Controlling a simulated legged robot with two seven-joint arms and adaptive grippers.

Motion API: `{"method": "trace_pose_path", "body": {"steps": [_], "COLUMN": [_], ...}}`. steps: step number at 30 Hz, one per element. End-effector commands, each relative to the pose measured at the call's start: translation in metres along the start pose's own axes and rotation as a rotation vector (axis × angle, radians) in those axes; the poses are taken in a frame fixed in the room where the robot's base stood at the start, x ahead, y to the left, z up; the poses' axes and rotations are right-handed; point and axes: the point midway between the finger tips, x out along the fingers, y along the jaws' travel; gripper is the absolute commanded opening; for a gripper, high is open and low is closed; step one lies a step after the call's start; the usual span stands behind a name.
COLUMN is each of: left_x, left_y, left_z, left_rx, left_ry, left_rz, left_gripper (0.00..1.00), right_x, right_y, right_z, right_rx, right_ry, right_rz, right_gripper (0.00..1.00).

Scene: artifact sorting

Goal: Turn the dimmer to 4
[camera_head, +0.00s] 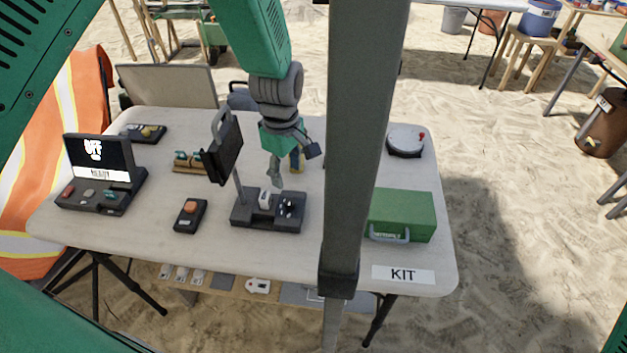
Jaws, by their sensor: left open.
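A dark base (243,217) stands on the white table, with a white piece (265,197) and a small dark knob-like part (287,207) on top. A black panel (224,146) rises on a thin post from its left side. I cannot tell for certain which part is the dimmer, and no scale number is readable. My left gripper (294,168) comes down from above, open, with its fingers spread just above and behind the base. One fingertip is close to the white piece; contact cannot be told. My right gripper is not in view.
A grey post (360,130) blocks part of the table.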

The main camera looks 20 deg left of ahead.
Motion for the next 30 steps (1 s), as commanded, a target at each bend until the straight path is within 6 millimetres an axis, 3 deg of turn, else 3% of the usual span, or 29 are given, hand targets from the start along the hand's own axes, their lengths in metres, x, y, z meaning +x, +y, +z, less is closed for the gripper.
{"method": "trace_pose_path", "body": {"steps": [6,12,18,28,30], "left_x": [0.051,0.086,0.103,0.106,0.106], "left_y": [-0.001,-0.001,0.000,0.000,0.000], "left_z": [0.001,0.000,0.000,0.000,0.000], "left_rx": [0.001,0.003,0.003,0.003,0.003], "left_ry": [0.000,0.000,0.000,0.001,0.001], "left_rz": [-0.004,-0.002,0.000,0.001,0.001], "left_gripper": [0.44,0.44,0.44,0.44,0.20], "right_x": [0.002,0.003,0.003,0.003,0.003], "right_y": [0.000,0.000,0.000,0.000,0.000], "right_z": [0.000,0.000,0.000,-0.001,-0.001], "right_rx": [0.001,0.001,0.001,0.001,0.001], "right_ry": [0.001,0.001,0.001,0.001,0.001], "right_rz": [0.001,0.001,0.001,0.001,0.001], "right_gripper": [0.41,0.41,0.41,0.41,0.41]}}
